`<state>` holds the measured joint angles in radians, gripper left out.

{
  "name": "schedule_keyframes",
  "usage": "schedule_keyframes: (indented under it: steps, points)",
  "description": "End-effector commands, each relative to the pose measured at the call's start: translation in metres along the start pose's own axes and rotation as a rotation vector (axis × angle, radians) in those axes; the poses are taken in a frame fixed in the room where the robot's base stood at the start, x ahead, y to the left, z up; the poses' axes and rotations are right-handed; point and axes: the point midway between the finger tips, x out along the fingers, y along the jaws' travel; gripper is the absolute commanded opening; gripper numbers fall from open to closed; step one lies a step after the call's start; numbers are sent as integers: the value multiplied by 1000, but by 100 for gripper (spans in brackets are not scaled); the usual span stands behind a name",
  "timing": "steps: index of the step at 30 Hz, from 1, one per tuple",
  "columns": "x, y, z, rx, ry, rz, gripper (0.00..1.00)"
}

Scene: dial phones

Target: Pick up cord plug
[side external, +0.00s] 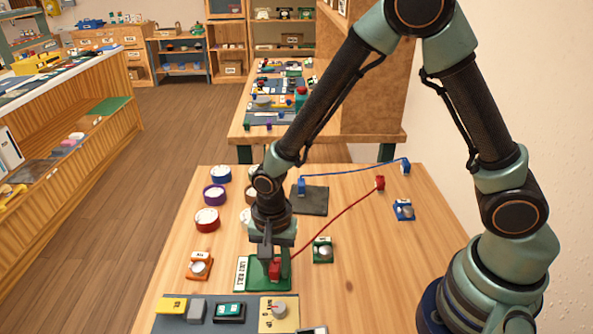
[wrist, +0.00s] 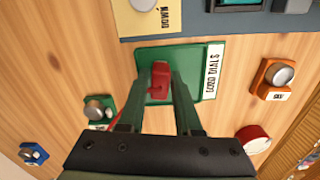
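A red cord plug (side external: 274,269) is at the green tray (side external: 252,276), which has a "GOOD DIALS" label. In the wrist view the plug (wrist: 158,79) lies between the tips of my gripper (wrist: 161,82), over the green tray (wrist: 207,90). The fingers stand close on both sides of it; whether they press on it, I cannot tell. A red cord (side external: 330,228) runs from it up to another red plug (side external: 380,183) at the back right. A blue plug (side external: 301,186) and another blue plug (side external: 406,166) are joined by a blue cord.
A green dial block (side external: 323,250) stands just right of the tray, an orange one (side external: 200,265) to its left, and a blue one (side external: 404,210) farther right. A dark panel (side external: 250,316) lies in front. Round containers (side external: 207,220) stand at left. The table's right middle is clear.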

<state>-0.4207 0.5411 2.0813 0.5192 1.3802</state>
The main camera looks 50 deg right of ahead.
Motion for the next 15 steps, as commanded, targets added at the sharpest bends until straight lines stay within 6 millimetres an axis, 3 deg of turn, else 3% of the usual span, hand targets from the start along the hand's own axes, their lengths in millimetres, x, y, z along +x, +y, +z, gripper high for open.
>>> schedule_keyframes:
  steps: [3,4,6,15]
  points:
    - [0,0,0,0,0,0,32]
    - [0,0,0,0,0,-1,25]
    - [0,0,0,0,0,0,0]
    - [-1,0,0,0,0,-1,0]
